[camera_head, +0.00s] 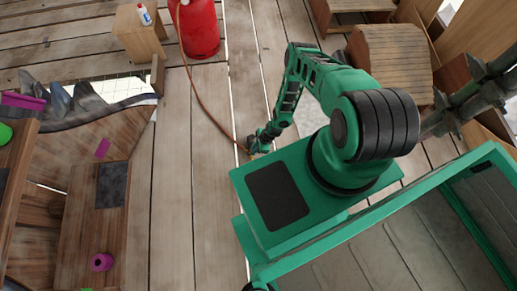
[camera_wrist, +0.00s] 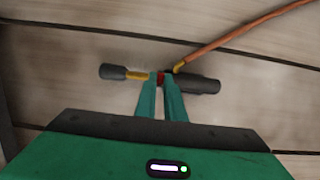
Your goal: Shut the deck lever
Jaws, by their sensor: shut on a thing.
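In the wrist view, a dark fitting (camera_wrist: 203,86) lies across the deck planks, with a brass neck (camera_wrist: 138,75) and a black end piece at its left. A small red piece (camera_wrist: 160,76), which looks like the deck lever, sits at the middle of it. My gripper (camera_wrist: 161,84) is shut on this red piece, with its two green fingers close together. The fingers hide part of the fitting, so I cannot tell the lever's exact angle. In the head view my gripper (camera_head: 252,146) is low over the planks, and the fitting is too small to make out.
An orange-brown hose (camera_head: 205,106) runs from the red tank (camera_head: 199,28) to the fitting; it also shows in the wrist view (camera_wrist: 240,38). A wooden box (camera_head: 140,36) bears a small bottle. Wooden furniture (camera_head: 98,215) stands left. The planks between are clear.

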